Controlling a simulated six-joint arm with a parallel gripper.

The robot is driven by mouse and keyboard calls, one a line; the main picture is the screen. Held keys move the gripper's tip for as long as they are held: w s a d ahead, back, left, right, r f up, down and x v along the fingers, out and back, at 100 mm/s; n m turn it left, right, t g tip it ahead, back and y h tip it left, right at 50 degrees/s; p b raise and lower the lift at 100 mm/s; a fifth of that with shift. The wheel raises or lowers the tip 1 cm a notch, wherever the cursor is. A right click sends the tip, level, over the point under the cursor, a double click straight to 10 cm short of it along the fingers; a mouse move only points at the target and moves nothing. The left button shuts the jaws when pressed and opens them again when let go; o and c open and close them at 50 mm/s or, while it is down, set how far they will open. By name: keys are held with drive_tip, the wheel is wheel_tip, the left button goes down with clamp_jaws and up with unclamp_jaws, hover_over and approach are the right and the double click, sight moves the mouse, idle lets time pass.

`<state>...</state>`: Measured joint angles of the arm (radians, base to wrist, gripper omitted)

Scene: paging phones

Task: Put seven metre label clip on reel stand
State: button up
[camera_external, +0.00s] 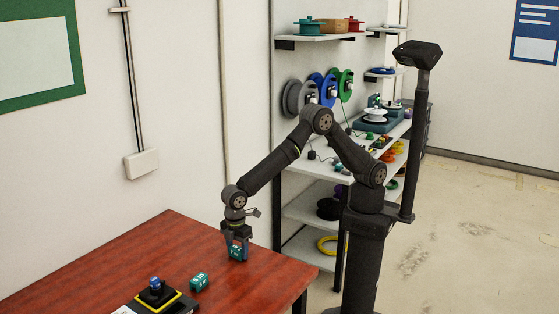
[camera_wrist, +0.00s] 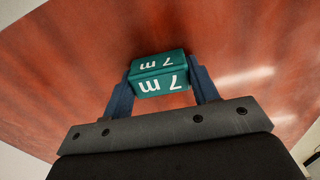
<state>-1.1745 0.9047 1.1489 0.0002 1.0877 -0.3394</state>
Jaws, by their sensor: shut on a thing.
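The seven metre label clip (camera_wrist: 160,76) is a teal block with "7 m" in white on two faces. My gripper (camera_wrist: 163,84) is shut on it, one blue finger on each side. In the external view my gripper (camera_external: 237,242) points down over the right part of the red table, with the clip (camera_external: 237,252) between the fingers, at or just above the tabletop; I cannot tell which. The reel stand (camera_external: 157,296), a black base with yellow edging and a blue-topped post, stands at the front of the table, left of my gripper.
Another teal label clip (camera_external: 199,282) lies on the red table (camera_external: 120,262) between the reel stand and my gripper. Shelves (camera_external: 300,163) with reels stand behind my arm. The table's back left is clear.

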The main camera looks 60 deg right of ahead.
sight(237, 248)
drive_tip(key=shift+r, duration=0.45)
wheel_tip(237, 248, up, 4)
drive_tip(key=shift+w+d+f, duration=0.15)
drive_tip(key=w+d+r, duration=0.6)
drive_tip(key=d, duration=0.3)
drive_tip(key=shift+w+d+r, duration=0.2)
drive_tip(key=w+d+f+m, duration=0.45)
drive_tip(key=w+d, duration=0.35)
drive_tip(key=d, duration=0.3)
drive_tip(key=w+d+f+m, duration=0.45)
drive_tip(key=w+d, duration=0.35)
drive_tip(key=d, duration=0.3)
drive_tip(key=d+f+m, duration=0.2)
drive_tip(key=d+f, duration=0.1)
drive_tip(key=d, duration=0.6)
drive_tip(key=d+f+m, duration=0.3)
drive_tip(key=d+f, duration=0.1)
drive_tip(key=d, duration=0.6)
drive_tip(key=d+f+m, duration=0.3)
drive_tip(key=d, duration=0.6)
drive_tip(key=shift+w+d+f, duration=0.2)
drive_tip(key=shift+w+d, duration=0.1)
drive_tip(key=shift+w, duration=0.1)
